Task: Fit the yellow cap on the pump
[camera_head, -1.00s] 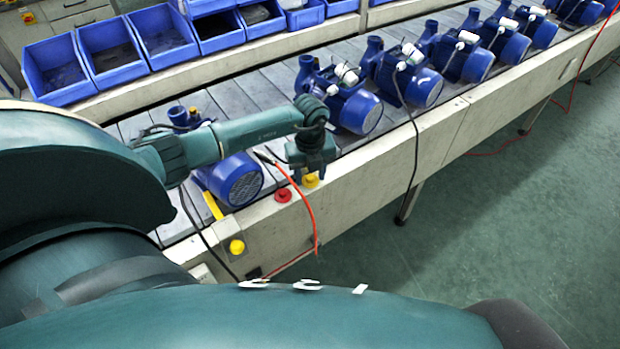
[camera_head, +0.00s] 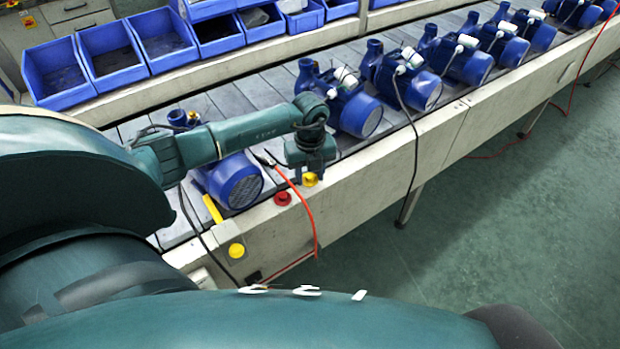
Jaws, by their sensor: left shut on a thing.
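The yellow cap (camera_head: 310,180) shows at the lower end of my left gripper (camera_head: 309,172), which is shut on it. The fingers are small and mostly hidden by the gripper body. The gripper hangs over the front edge of the conveyor, right of the nearest blue pump (camera_head: 236,181) and apart from it. That pump is partly covered by my left forearm. A small orange-yellow spot (camera_head: 193,117) shows by its upright port. My right gripper is not in view.
More blue pumps (camera_head: 358,112) stand in a row along the conveyor (camera_head: 262,92). Blue bins (camera_head: 110,54) line its far side. A red button (camera_head: 283,198) and a yellow button (camera_head: 236,250) sit at the near edge. An orange-red cable (camera_head: 308,212) hangs close to the gripper.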

